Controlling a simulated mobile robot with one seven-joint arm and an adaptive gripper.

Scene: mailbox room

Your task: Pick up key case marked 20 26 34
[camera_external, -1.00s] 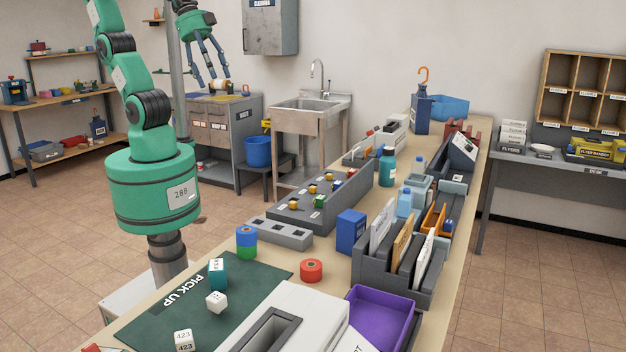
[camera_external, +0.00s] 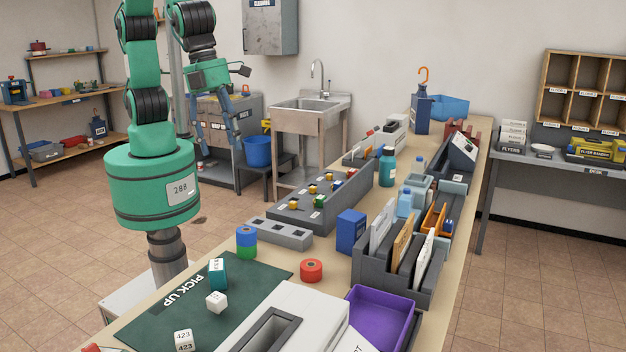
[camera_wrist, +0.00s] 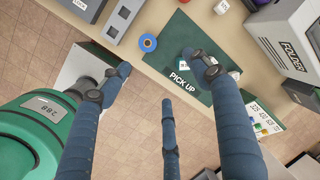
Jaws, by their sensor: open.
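I cannot read the marking 20 26 34 on anything in view. A small teal case with a white label (camera_external: 217,273) stands on the dark green PICK UP mat (camera_external: 250,281); its lettering is too small to read. A white cube with dark marks (camera_external: 216,301) and a white block marked 423 (camera_external: 184,341) are on the same mat. My gripper (camera_external: 221,143) is open and empty, in the air to the left of the bench, well away from the mat. In the wrist view its blue fingers (camera_wrist: 164,87) are spread, and one covers part of the mat (camera_wrist: 183,42).
A blue and green roll pair (camera_external: 246,242) and a red roll (camera_external: 311,270) sit near the mat. A grey holed block (camera_external: 280,233), blue box (camera_external: 351,232), purple tray (camera_external: 381,310) and white machine (camera_external: 320,310) crowd the bench.

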